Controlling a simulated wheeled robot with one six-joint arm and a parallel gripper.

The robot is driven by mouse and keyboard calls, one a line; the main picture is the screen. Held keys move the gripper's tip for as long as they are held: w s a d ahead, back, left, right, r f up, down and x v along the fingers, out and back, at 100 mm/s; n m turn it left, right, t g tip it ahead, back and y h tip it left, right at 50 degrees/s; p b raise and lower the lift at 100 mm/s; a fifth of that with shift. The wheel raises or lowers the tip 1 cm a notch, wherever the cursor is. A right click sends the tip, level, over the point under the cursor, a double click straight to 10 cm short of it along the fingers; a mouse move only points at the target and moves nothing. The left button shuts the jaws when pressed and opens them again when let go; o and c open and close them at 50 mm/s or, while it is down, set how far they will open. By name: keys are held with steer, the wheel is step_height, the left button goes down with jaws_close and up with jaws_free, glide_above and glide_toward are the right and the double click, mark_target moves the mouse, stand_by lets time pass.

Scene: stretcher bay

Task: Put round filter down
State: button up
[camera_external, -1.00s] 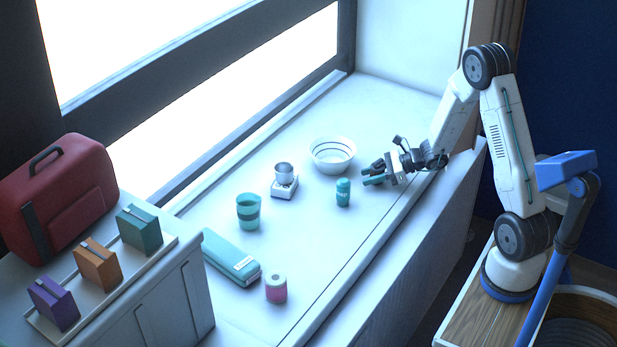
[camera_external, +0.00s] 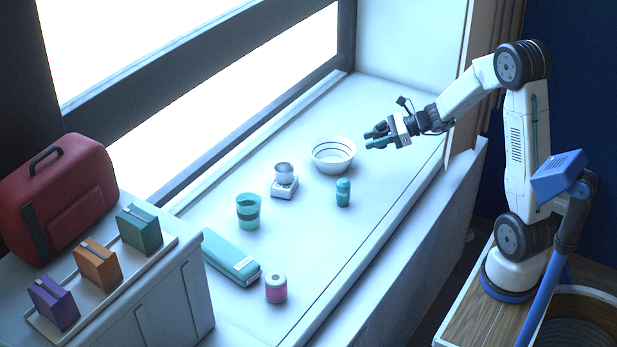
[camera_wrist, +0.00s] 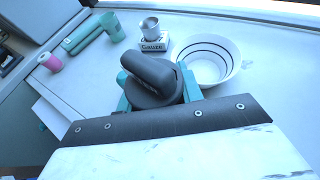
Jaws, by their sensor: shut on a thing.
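The round filter (camera_wrist: 152,80) shows in the wrist view as a dark grey disc-like piece with a thick rounded stub, between the teal fingers. My gripper (camera_wrist: 158,92) is shut on it. In the outside view, my gripper (camera_external: 377,137) is above the white counter, just right of the white bowl, and apart from the counter. The filter is too small and dark to make out clearly there.

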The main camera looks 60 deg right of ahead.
steer(key=s+a+n+g+y, duration=0.2)
steer(key=s+a, duration=0.2)
steer(key=a, duration=0.5)
steer(key=s+a+n+g+y, duration=0.1)
steer(key=s+a+n+g, duration=0.2)
steer(key=a, duration=0.7)
steer(key=s+a+n+g+y, duration=0.1)
steer(key=s+a+n+y, duration=0.1)
steer(key=s+a, duration=0.55)
steer(key=f, duration=0.2)
steer(key=w+a+f, duration=0.1)
steer(key=f, duration=0.2)
steer(key=w+f, duration=0.1)
steer(key=f, duration=0.2)
steer(key=shift+a+f, duration=0.25)
steer(key=shift+w+f, duration=0.15)
steer(key=shift+f, duration=0.15)
glide_above(309, 238)
steer(key=shift+w+a+f, duration=0.1)
steer(key=shift+f, duration=2.45)
